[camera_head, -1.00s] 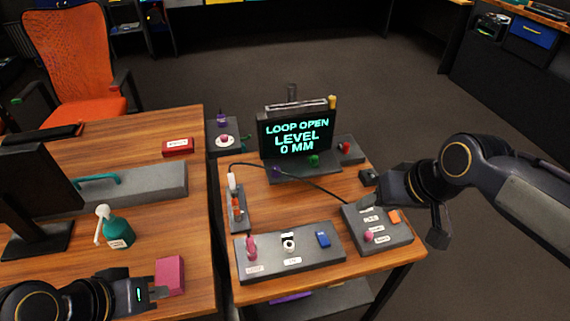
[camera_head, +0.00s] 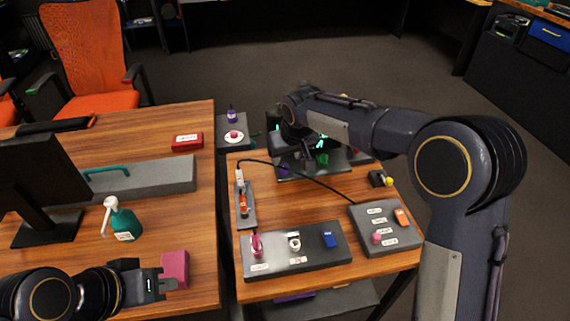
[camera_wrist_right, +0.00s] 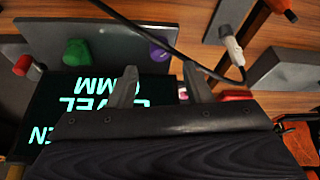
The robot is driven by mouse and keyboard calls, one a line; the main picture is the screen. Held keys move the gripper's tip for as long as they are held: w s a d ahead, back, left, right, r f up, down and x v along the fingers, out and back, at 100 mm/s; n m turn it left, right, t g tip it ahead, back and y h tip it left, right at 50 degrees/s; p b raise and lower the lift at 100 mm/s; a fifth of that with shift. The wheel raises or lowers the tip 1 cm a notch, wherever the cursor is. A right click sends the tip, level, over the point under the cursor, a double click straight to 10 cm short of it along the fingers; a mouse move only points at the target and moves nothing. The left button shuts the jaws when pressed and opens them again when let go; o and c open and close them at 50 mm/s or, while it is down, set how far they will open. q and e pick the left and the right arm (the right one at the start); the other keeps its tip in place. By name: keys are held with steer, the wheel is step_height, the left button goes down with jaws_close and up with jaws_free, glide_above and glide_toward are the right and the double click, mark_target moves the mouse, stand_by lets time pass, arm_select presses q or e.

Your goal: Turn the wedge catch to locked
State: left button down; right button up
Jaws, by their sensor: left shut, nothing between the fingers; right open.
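No part readable as a wedge catch stands out, so I cannot tell which control it is. The front panel (camera_head: 318,256) carries a pink lever (camera_head: 256,244), a white round knob (camera_head: 294,242) and a blue piece (camera_head: 330,240). My left gripper (camera_head: 155,284) is shut and empty by a pink block (camera_head: 176,268).
The screen (camera_wrist_right: 100,112) is mostly hidden by my right arm in the head view. A cable runs from a white plug (camera_wrist_right: 233,48) across the table. A small dark box with a yellow knob (camera_head: 389,182) sits at the right edge. Bare wood lies mid-table (camera_head: 300,200).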

mark_target(284, 166)
steer(key=x, duration=0.5)
steer(key=shift+w+f, duration=0.1)
steer(key=shift+f, duration=0.2)
jaws_close()
steer(key=shift+m, duration=0.4)
steer(key=m+h+b, duration=0.1)
steer(key=m, duration=0.2)
steer(key=shift+a+h, duration=0.15)
steer(key=shift+h, duration=0.15)
steer(key=shift+m+h+p, duration=0.3)
steer(key=shift+m+h, duration=0.7)
steer(key=shift+m, duration=1.5)
